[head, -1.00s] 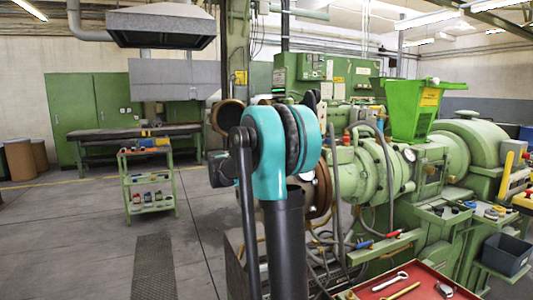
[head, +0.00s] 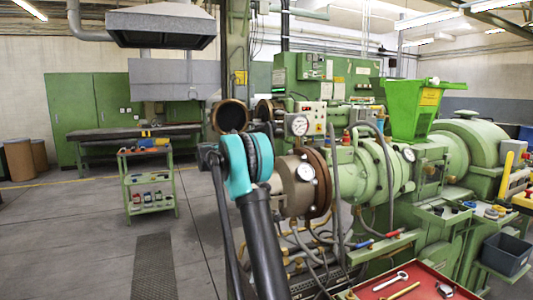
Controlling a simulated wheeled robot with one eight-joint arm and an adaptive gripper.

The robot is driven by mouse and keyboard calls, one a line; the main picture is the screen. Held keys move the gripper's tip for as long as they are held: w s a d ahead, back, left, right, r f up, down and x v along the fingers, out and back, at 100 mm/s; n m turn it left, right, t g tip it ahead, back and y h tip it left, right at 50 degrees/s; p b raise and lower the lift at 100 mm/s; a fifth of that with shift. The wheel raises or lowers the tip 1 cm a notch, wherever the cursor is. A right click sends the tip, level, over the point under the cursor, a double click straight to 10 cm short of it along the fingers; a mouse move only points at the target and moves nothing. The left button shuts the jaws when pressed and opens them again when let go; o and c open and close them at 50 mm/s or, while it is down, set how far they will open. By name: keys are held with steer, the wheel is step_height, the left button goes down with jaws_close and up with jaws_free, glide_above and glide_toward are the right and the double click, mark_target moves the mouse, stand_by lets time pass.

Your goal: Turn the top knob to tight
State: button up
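No knob is clear enough for me to say that it is the top knob. The green extruder (head: 345,175) stands right of centre. A round white gauge (head: 299,125) sits near its front end, and a second gauge (head: 306,172) is lower on the brownish flanged end (head: 290,190). A small red-orange fitting (head: 346,137) is on top of the barrel. My teal and black arm rises in front and covers part of the machine's left end. My gripper is not in view.
A red tray (head: 430,275) with tools is at the bottom right. A green trolley (head: 151,182) stands on the open floor at left. Hoses and pipes hang under the extruder's front end. A bright green hopper (head: 415,112) stands on the machine.

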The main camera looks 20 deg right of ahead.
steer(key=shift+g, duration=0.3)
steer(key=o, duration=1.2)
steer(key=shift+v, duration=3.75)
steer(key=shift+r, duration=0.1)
